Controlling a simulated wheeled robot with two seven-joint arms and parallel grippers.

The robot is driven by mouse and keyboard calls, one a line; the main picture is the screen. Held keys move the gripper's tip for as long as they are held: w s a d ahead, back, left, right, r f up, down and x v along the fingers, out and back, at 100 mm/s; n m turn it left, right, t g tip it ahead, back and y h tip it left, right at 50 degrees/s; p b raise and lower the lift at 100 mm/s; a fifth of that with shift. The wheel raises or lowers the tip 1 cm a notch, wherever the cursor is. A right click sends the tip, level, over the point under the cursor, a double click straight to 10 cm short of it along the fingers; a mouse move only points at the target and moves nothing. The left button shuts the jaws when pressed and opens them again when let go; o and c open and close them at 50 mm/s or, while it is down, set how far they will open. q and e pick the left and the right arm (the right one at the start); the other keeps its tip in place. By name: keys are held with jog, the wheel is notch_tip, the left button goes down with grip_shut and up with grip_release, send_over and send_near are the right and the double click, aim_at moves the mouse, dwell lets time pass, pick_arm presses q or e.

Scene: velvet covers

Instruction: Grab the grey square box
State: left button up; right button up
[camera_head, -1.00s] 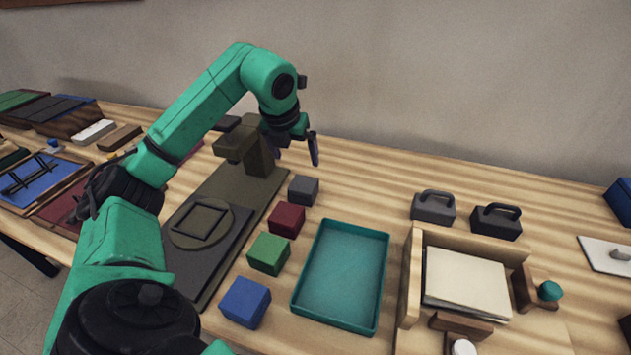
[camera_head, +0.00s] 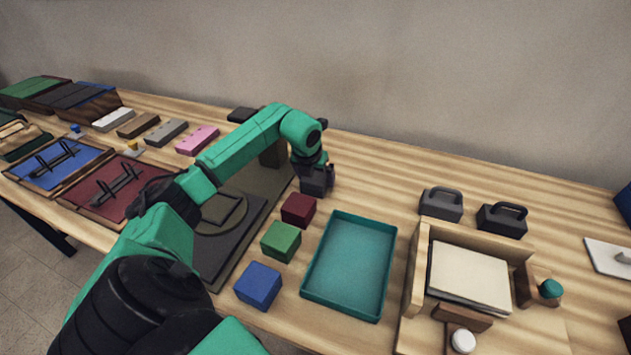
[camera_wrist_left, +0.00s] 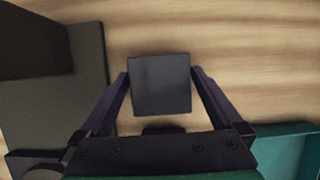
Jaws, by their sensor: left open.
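The grey square box (camera_head: 314,181) stands on the wooden table, last in the row of coloured boxes on the wall side. It also shows in the left wrist view (camera_wrist_left: 160,84), between the fingers. My left gripper (camera_head: 318,180) is lowered over it. In the wrist view the gripper (camera_wrist_left: 160,85) is open, with one finger on each side of the box. A narrow gap shows at each side near the fingertips. In the head view the gripper partly hides the box. My right gripper is not in view.
A dark red box (camera_head: 298,210), a green box (camera_head: 281,241) and a blue box (camera_head: 258,286) line up toward me. A teal tray (camera_head: 374,290) lies to their right. A dark olive press (camera_head: 270,180) stands close on the left. Bare table lies behind the grey box.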

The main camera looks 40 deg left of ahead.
pick_arm(q)
jog(key=c, duration=1.2)
jog(key=shift+c, duration=0.2)
jog(key=shift+r, duration=0.15)
